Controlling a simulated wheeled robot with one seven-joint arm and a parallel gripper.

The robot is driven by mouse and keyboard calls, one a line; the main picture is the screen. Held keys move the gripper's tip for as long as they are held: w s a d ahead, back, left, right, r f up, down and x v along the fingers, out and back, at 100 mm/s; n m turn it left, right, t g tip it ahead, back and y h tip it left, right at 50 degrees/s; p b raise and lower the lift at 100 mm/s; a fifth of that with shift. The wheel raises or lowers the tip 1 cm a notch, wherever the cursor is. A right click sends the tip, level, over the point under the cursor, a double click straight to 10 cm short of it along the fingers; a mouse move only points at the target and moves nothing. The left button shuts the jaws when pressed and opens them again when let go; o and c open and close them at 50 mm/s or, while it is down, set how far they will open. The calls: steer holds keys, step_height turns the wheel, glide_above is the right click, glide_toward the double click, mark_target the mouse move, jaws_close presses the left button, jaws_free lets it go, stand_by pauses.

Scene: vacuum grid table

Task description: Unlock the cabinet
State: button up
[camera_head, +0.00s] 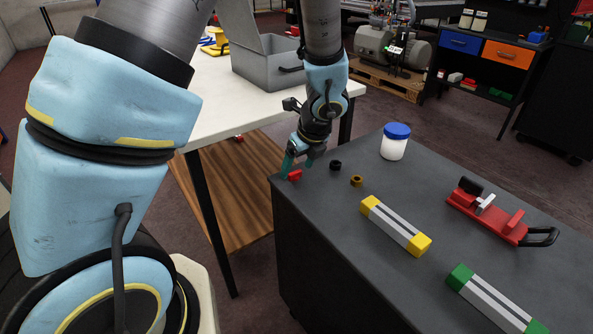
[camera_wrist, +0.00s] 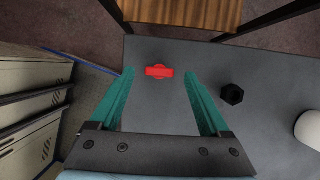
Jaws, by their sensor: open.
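My gripper (camera_head: 298,163) is open, its teal fingers pointing down over the near-left corner of the dark grey cabinet top (camera_head: 330,205). A small red piece (camera_head: 295,175), perhaps a key or lock knob, is at that corner. In the wrist view the red piece (camera_wrist: 158,71) has a round middle and a flat bar across it. It shows between the fingertips (camera_wrist: 158,78), with a gap on each side. The fingers do not appear to touch it. The wrist view shows pale drawer-like fronts (camera_wrist: 30,115) at left, below the top. No lock detail is clear.
A black hex nut (camera_head: 335,165), a brass nut (camera_head: 356,181) and a white jar with blue lid (camera_head: 394,148) are near the gripper. Yellow (camera_head: 396,227) and green-ended (camera_head: 492,300) bars and a red vise-like tool (camera_head: 490,210) lie farther right. A white table (camera_head: 225,105) stands behind.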

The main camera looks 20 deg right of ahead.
steer(key=shift+x, duration=0.85)
steer(key=shift+c, duration=0.2)
jaws_close()
